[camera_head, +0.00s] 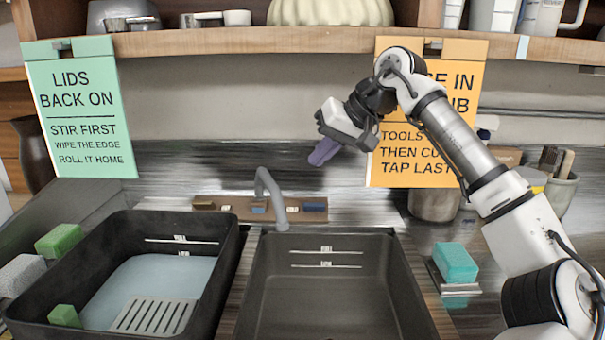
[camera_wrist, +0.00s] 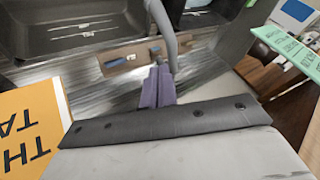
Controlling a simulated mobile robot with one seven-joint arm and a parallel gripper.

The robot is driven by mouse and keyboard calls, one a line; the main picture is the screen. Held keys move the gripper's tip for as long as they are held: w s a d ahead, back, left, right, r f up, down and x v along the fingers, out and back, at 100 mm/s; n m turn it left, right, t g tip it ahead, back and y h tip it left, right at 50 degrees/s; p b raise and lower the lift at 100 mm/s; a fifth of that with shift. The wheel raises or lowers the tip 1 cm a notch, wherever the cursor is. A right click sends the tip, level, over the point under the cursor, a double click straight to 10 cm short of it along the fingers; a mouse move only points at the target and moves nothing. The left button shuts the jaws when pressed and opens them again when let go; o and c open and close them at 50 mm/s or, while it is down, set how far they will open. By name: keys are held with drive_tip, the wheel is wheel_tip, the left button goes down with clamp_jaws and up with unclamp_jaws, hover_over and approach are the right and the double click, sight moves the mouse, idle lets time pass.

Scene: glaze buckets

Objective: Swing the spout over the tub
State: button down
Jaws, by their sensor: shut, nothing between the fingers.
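The grey curved spout (camera_head: 269,192) rises at the back of the sink area, its free end pointing down at the back edge of the right basin, left of its middle. The spout also shows in the wrist view (camera_wrist: 163,22), beyond my fingertips. The right tub (camera_head: 330,283) is dark grey and looks empty. The left tub (camera_head: 228,262) is black and holds pale bluish water. My gripper (camera_head: 323,152) has purple fingers, closed together and empty, above and right of the spout. The fingers also show in the wrist view (camera_wrist: 157,86). In the head view a gap separates them from the spout.
A wooden strip (camera_head: 232,205) with a blue piece and other small pieces lies behind the tubs. An orange sign (camera_head: 400,172) hangs behind my arm, a green sign (camera_head: 80,110) at left. A teal sponge (camera_head: 455,262) sits right of the tubs. A shelf (camera_head: 300,42) runs above.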

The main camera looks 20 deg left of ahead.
drive_tip(key=p+x, duration=0.1)
drive_tip(key=x, duration=0.9)
drive_tip(key=shift+s, duration=0.15)
